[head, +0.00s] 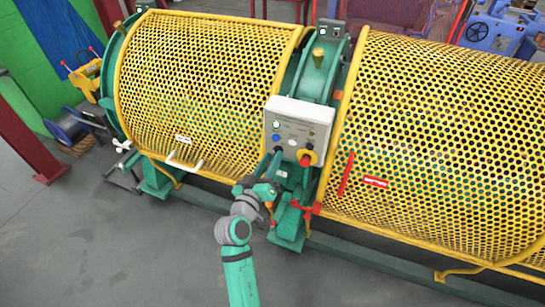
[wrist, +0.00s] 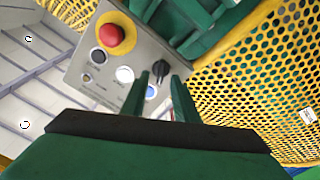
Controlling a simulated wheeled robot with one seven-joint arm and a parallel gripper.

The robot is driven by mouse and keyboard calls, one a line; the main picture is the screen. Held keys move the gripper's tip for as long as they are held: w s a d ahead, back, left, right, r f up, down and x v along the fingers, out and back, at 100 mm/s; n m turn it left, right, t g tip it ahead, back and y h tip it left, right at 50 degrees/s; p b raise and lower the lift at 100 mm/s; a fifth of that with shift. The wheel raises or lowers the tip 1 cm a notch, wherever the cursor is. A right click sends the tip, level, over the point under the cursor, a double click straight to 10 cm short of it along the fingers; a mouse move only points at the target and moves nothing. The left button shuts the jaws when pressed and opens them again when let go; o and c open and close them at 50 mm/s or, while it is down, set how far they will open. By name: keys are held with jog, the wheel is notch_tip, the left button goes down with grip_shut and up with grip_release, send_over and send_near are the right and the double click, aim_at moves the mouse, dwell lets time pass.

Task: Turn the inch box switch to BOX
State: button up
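The grey control box (head: 298,113) stands between the two yellow mesh guards in the head view. In the wrist view, the box face (wrist: 88,62) is close and appears turned. A black rotary switch knob (wrist: 160,69) is on its face; I take it for the inch box switch, but its labels are too small to read. My gripper (wrist: 161,79) is open, its green fingers apart with the knob seen between their tips. Whether they touch it cannot be told. My gripper (head: 276,166) shows at the lower left of the box in the head view, blending with green machine parts.
A red emergency stop (wrist: 112,36) on a yellow plate is near the knob. White (wrist: 125,74) and blue (wrist: 151,92) buttons sit close to the fingers. Yellow mesh guards (head: 205,85) flank the box. The grey floor (head: 110,250) at the front left is clear.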

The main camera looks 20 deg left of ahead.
jog(key=s, duration=0.9)
jog(key=shift+a, duration=0.25)
jog(key=shift+s, duration=0.1)
